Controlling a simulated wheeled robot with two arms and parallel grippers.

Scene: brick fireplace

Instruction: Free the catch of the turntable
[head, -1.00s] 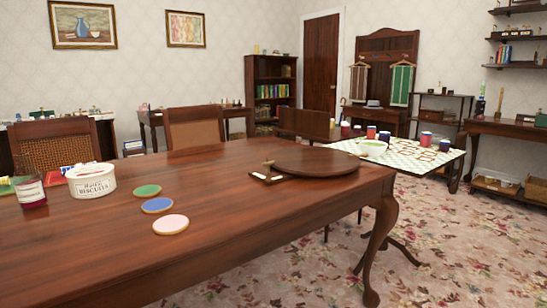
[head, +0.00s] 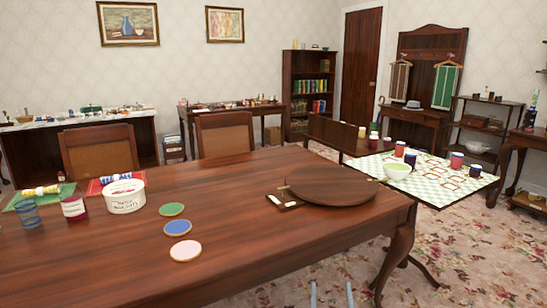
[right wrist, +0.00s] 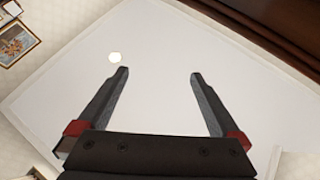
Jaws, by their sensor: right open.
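The turntable (head: 333,184) is a round dark wooden disc lying flat near the right end of the dining table (head: 240,222). At its left edge sits a small dark block with a pale strip (head: 287,204), and a small light peg (head: 284,188) sticks out beside it. Which of these is the catch, and how it is set, is too small to tell. My right gripper (head: 331,294) shows only as two grey tips at the bottom edge, well short of the turntable. In the right wrist view its jaws (right wrist: 158,75) are apart and empty. My left gripper is out of view.
The table front is clear.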

